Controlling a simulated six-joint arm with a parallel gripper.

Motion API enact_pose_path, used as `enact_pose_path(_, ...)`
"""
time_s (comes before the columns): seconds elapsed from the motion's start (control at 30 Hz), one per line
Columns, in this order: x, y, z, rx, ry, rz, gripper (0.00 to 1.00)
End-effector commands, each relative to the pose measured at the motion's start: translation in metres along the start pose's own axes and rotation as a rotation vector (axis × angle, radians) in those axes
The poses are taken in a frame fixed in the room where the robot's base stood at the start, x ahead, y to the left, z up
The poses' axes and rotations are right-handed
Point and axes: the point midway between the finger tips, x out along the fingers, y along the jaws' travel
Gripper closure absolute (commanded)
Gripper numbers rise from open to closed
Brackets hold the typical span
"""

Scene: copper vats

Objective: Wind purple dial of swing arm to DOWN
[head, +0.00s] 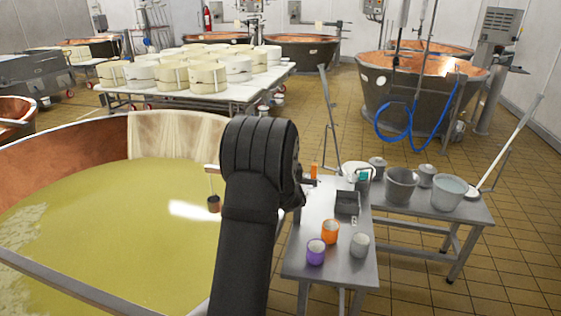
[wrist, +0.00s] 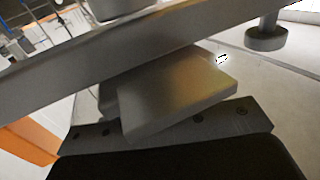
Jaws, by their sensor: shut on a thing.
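My gripper (wrist: 170,130) shows in the wrist view as dark parts along the bottom edge. It is shut on a grey block-like piece (wrist: 180,92), close under a long grey bar (wrist: 110,62); I cannot tell which part this is. In the head view my black arm hides the gripper. A pale bar (head: 212,168) with a brown cup-like piece (head: 214,204) below it shows left of my arm, over the vat. I cannot make out a purple dial or its marking in either view.
The large copper vat (head: 60,142) of yellow liquid lies left of my arm. A steel table (head: 300,262) on the right bears a purple cup (head: 316,252), an orange cup (head: 330,232) and a grey cup (head: 360,245). Buckets (head: 402,185) stand behind. Tiled floor is free further right.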

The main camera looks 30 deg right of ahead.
Motion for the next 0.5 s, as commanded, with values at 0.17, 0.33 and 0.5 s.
enact_pose_path(0.17,-0.0001,-0.0006,0.0002,-0.001,0.0,0.003,0.71)
enact_pose_path(0.33,-0.0001,-0.0006,0.0002,0.0,0.0,0.009,0.71)
enact_pose_path(0.5,0.0,-0.0006,0.0001,0.0,0.0,0.023,0.71)
